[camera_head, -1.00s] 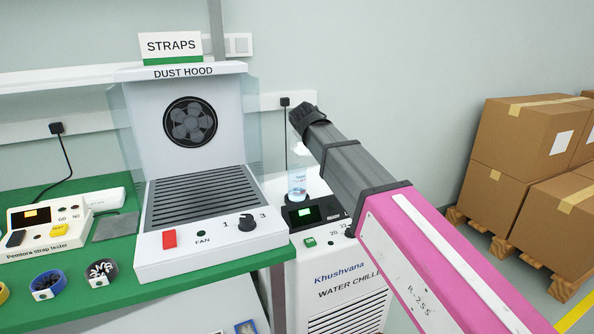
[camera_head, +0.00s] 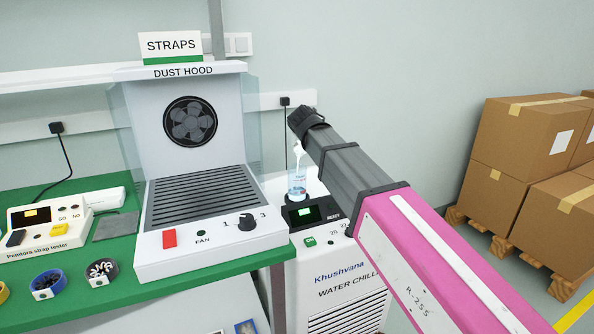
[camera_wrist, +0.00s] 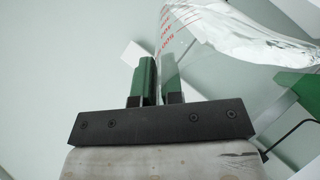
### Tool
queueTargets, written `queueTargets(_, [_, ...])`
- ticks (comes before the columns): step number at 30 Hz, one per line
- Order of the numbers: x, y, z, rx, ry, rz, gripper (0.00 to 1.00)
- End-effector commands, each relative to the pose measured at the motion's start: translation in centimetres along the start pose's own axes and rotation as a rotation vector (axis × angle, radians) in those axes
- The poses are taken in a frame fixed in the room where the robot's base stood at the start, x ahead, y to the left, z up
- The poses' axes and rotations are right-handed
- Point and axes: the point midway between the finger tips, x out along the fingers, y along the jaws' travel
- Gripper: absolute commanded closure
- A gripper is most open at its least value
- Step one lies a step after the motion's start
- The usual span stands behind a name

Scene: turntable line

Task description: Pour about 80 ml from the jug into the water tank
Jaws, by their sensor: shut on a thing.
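The clear jug (camera_wrist: 215,40) with red markings fills the upper right of the wrist view. It is strongly tilted, with water (camera_wrist: 262,45) along its far side. My gripper (camera_wrist: 158,65) is shut there, its two green fingers close together beside the jug wall; the part gripped is not clear. In the head view my arm hides the fingers and most of the jug. A pale streak (camera_head: 298,150), seemingly pouring water, shows left of the arm, above the clear water tank (camera_head: 298,184). The tank stands on the white water chiller (camera_head: 335,280); its level is too small to read.
The dust hood (camera_head: 210,235) stands on the green bench (camera_head: 200,280) just left of the chiller. Its clear side panel (camera_head: 252,120) is near the tank. Cardboard boxes (camera_head: 515,150) on pallets stand at the right, clear of my arm.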

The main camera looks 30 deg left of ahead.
Motion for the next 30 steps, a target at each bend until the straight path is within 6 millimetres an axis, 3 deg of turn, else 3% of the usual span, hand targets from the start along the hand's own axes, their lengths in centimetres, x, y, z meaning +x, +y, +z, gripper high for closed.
queueTargets(30, [-0.36, 0.06, -0.08, -0.002, 0.022, 0.028, 1.00])
